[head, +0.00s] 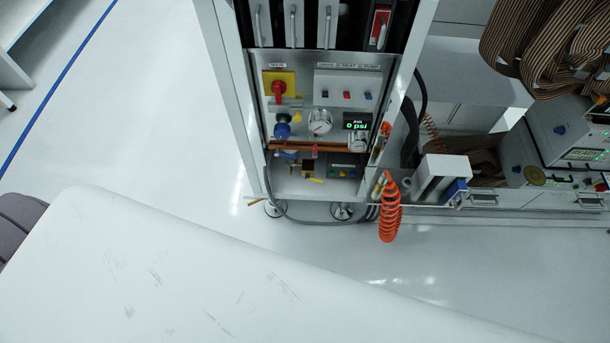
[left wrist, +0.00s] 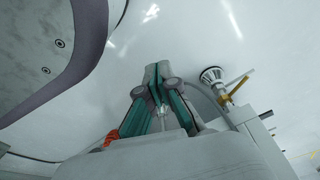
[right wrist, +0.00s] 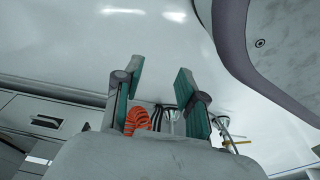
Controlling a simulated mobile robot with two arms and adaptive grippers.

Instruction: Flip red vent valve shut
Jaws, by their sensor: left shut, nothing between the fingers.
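A small red lever (head: 315,151), which looks like the vent valve, sits on the copper-coloured pipe (head: 340,149) low on the cabinet front. It is too small to tell its exact angle. A pressure display (head: 357,125) above reads 0 psi. Neither gripper shows in the head view. In the left wrist view my left gripper (left wrist: 158,75) is shut and empty, its fingertips together. In the right wrist view my right gripper (right wrist: 160,72) is open and empty, its fingers apart. The red lever cannot be made out in either wrist view.
A red rotary switch (head: 278,88) on a yellow plate, a blue knob (head: 282,130) and a round gauge (head: 320,121) crowd the panel. An orange coiled hose (head: 390,212) hangs to the right. A caster (left wrist: 212,75) stands near my left gripper. White floor is clear to the left.

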